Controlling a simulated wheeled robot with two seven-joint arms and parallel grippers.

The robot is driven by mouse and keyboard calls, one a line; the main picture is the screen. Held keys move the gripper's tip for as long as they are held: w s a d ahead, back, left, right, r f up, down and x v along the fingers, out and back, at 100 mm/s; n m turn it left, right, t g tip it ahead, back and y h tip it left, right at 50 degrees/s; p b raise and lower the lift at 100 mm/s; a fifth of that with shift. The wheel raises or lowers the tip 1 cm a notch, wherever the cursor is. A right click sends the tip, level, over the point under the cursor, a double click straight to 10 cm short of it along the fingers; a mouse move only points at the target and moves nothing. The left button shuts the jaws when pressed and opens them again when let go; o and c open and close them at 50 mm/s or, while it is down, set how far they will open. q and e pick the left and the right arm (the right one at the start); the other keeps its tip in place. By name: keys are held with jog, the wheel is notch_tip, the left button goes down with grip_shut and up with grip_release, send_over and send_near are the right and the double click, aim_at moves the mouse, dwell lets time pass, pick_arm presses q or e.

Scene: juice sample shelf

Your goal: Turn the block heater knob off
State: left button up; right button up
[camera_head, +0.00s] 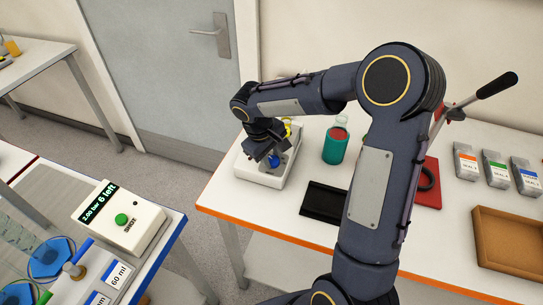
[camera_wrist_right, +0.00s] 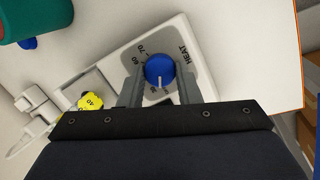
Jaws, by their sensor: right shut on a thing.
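The block heater (camera_head: 258,172) is a white box at the left end of the orange-edged table. Its blue knob (camera_head: 274,160) shows just below my right gripper (camera_head: 267,150). In the right wrist view, the blue knob (camera_wrist_right: 160,70) sits on a grey dial plate (camera_wrist_right: 183,52) marked 60, 70 and HEAT. The fingers of my right gripper (camera_wrist_right: 160,85) are shut on the knob, one on each side. The knob's white pointer line points toward the gripper body. My left gripper is not in view.
A teal container (camera_head: 335,146) stands right of the heater, with a black tray (camera_head: 323,203) in front. Several pouches (camera_head: 495,168) and a brown tray (camera_head: 508,240) are farther right. A white dispenser (camera_head: 118,220) is on the left bench, across a floor gap.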

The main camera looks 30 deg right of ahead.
jog(key=shift+n, duration=1.1)
jog(key=o, duration=1)
jog(key=shift+c, duration=0.2)
jog(key=shift+a, duration=0.1)
jog(key=b+v, duration=0.1)
jog(key=v, duration=0.6)
jog(key=shift+a+r, duration=0.2)
jog(key=shift+r, duration=0.15)
